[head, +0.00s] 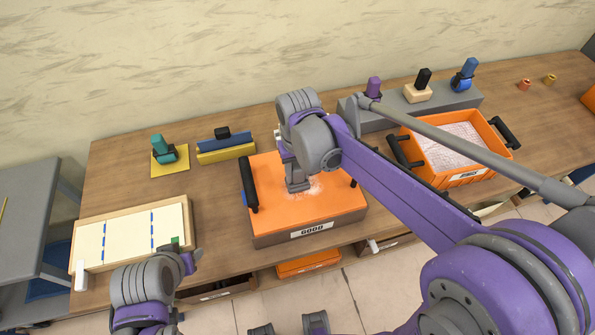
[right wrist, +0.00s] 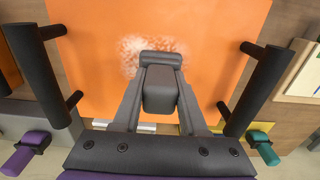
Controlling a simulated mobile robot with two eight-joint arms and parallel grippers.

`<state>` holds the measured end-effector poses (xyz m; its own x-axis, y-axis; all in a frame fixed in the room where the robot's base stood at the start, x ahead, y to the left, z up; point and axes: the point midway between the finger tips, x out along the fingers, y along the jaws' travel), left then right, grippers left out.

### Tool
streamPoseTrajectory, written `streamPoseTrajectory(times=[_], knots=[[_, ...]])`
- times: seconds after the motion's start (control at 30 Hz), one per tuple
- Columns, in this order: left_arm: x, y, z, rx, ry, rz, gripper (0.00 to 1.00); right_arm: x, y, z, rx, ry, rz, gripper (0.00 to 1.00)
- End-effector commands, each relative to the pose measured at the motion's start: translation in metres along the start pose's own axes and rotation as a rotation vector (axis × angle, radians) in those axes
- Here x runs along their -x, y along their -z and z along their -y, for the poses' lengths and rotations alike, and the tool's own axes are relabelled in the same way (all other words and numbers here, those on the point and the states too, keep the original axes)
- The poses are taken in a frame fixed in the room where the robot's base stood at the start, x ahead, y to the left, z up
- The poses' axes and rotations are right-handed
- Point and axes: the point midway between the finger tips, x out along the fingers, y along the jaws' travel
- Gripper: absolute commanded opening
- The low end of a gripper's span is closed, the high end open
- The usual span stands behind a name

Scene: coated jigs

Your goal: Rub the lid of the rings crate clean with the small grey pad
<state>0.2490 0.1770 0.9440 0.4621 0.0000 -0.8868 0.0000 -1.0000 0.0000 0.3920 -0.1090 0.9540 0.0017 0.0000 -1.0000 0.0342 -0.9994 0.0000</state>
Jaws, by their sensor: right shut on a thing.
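The crate with the flat orange lid (head: 270,205) stands mid-table with a black handle at each side; its front label is hard to read. A pale, whitish smudge (head: 316,187) marks the lid, and it also shows in the right wrist view (right wrist: 140,48). My right gripper (head: 298,184) is over the lid beside the smudge, shut on the small grey pad (right wrist: 160,90). The pad sits low at the lid; whether it touches is hard to tell. My left gripper (head: 187,262) is at the board's front right corner; its jaws are unclear.
A white board (head: 120,235) with blue dashed lines lies left. A teal-handled tool (head: 162,148) and a yellow-blue block (head: 225,150) stand behind. An open orange crate (head: 425,155) with pale contents is right, before a grey stand (head: 380,120) with handled tools.

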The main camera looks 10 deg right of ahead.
Motion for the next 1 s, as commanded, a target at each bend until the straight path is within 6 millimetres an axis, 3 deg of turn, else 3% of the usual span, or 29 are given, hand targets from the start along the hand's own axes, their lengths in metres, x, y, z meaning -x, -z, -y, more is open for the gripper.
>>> streamPoseTrajectory(times=[0.4, 0.77, 1.0], knots=[[-0.001, -0.001, 0.000, 0.000, 0.000, 0.001, 0.50, -0.002, -0.001, -0.022, 0.000, 0.000, 0.000, 0.00], [-0.001, -0.002, 0.000, 0.000, 0.000, 0.001, 0.50, -0.002, 0.000, -0.020, 0.001, 0.000, 0.000, 0.00], [-0.003, -0.003, 0.000, 0.000, 0.000, 0.003, 0.50, -0.003, 0.000, -0.006, 0.003, 0.000, 0.000, 0.00]])
